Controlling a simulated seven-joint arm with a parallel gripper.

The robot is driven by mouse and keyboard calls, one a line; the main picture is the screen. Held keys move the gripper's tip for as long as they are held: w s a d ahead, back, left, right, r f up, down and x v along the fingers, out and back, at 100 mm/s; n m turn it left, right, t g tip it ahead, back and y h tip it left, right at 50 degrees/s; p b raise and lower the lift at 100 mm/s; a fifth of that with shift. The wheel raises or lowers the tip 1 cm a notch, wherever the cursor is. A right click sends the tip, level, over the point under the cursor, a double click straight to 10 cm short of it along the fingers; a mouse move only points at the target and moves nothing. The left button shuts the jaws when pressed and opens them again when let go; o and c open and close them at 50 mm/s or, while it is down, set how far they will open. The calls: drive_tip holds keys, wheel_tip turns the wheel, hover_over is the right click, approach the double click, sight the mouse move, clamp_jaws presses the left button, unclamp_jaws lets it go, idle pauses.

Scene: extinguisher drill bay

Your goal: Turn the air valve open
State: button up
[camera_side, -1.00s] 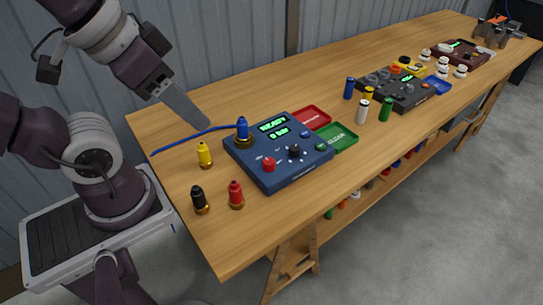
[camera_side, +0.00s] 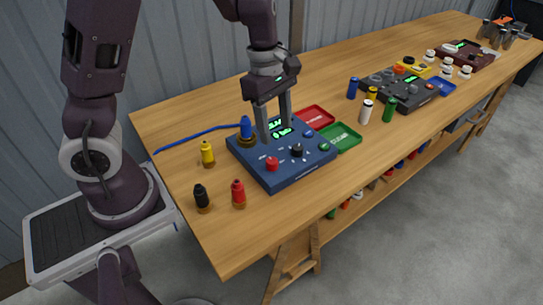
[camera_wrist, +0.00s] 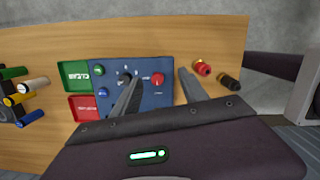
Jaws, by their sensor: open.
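The blue control box (camera_side: 275,178) stands on the bench near its left end, with a lit green display. It carries a red knob (camera_side: 271,163) and a black pointer knob (camera_side: 297,150); no readable label shows which is the air valve. My gripper (camera_side: 276,132) is open and points down over the box, with nothing between its fingers. In the wrist view the red knob (camera_wrist: 157,80) lies between the fingertips, and the black knob (camera_wrist: 125,75) is beside the left finger, partly hidden. The gap to the knobs is hard to judge.
A blue bottle (camera_side: 246,132) on a brass base stands at the box's left corner, close to my gripper. Yellow (camera_side: 207,152), black (camera_side: 201,196) and red bottles (camera_side: 238,192) stand left and in front. Red (camera_side: 314,118) and green trays (camera_side: 341,138) lie right of the box.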

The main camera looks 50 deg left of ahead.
sight(271, 160)
drive_tip(key=a+f+n, duration=0.1)
drive_tip(key=f, duration=0.1)
drive_tip(key=w+a+f+n+y, duration=0.1)
drive_tip(key=f+n, duration=0.1)
drive_tip(key=a+f+n+g, duration=0.1)
drive_tip(key=f, duration=0.2)
drive_tip(key=shift+w+a, duration=0.35)
drive_tip(key=shift+w, duration=0.05)
wheel_tip(271, 160, down, 6)
drive_tip(key=shift+s+d+f, duration=0.1)
drive_tip(key=shift+s+f, duration=0.05)
drive_tip(key=shift+f, duration=0.1)
clamp_jaws()
